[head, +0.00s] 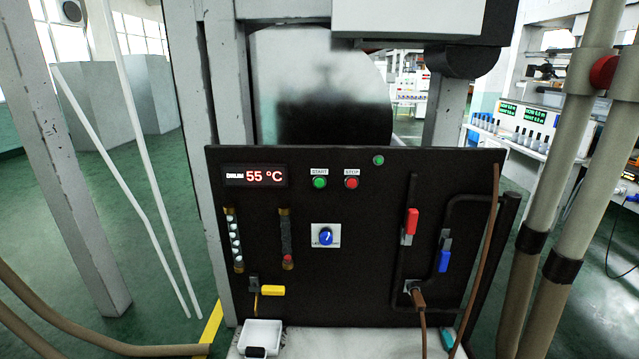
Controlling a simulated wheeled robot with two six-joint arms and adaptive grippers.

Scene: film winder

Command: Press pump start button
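A black control panel (400,270) stands upright in front of me in the head view. The green button (320,183) labelled START is on its upper middle. The red button (351,183) labelled STOP is just to its right. A small round green light or button (378,160) is near the panel's top edge, with no readable label. Nothing covers the START button. I cannot tell from its look whether it is pressed. Neither of my grippers is in view.
The panel also has a red display (256,177) reading 55 °C, a blue knob (326,237), and red (411,222), blue (444,260) and yellow (272,290) valve handles. A white tray (262,331) sits below. Thick pipes (560,230) stand at right. Space before the buttons is clear.

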